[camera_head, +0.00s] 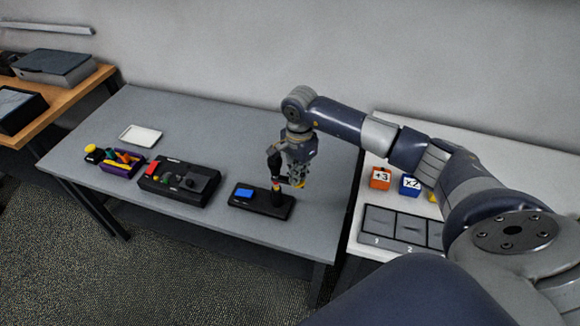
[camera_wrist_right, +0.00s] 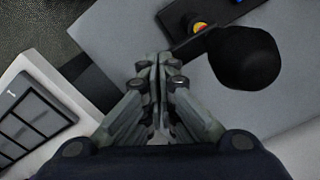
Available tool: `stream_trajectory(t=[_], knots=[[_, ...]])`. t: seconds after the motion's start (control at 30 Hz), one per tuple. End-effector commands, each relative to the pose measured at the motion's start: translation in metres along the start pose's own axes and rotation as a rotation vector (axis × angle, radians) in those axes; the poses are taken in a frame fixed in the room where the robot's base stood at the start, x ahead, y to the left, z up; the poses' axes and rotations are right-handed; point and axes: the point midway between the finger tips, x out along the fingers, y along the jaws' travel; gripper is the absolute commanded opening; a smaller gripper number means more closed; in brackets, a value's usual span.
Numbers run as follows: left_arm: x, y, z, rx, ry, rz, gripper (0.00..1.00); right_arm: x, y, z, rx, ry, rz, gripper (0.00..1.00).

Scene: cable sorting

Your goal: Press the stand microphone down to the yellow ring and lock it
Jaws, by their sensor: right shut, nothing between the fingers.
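The stand microphone has a flat black base (camera_head: 252,205) with a blue block or button (camera_head: 244,193) on its left part. Its dark upright post (camera_head: 277,197) rises from the right part of the base, with a black head (camera_head: 273,161) on top. In the right wrist view the black head (camera_wrist_right: 245,57) is large, with a small yellow and red spot (camera_wrist_right: 200,27) beside it on the stand. My right gripper (camera_head: 297,183) points down just right of the microphone. Its fingers (camera_wrist_right: 160,68) are shut and empty, apart from the head. The post's ring is partly hidden.
A black control box (camera_head: 180,182) with a red button and a purple bin (camera_head: 122,163) of coloured items stand to the left. A white tray (camera_head: 141,135) lies behind them. Numbered blocks (camera_head: 380,179) and a slotted tray (camera_head: 376,239) are on the white table at right.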

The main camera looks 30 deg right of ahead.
Motion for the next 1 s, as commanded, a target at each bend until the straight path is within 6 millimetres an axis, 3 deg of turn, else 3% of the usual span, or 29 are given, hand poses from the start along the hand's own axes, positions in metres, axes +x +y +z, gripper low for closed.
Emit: stream_trajectory(t=[1.0], knots=[[0.011, 0.000, 0.001, 0.000, 0.000, 0.000, 0.00, 0.014, 0.001, 0.001, -0.001, -0.001, 0.003, 0.00]])
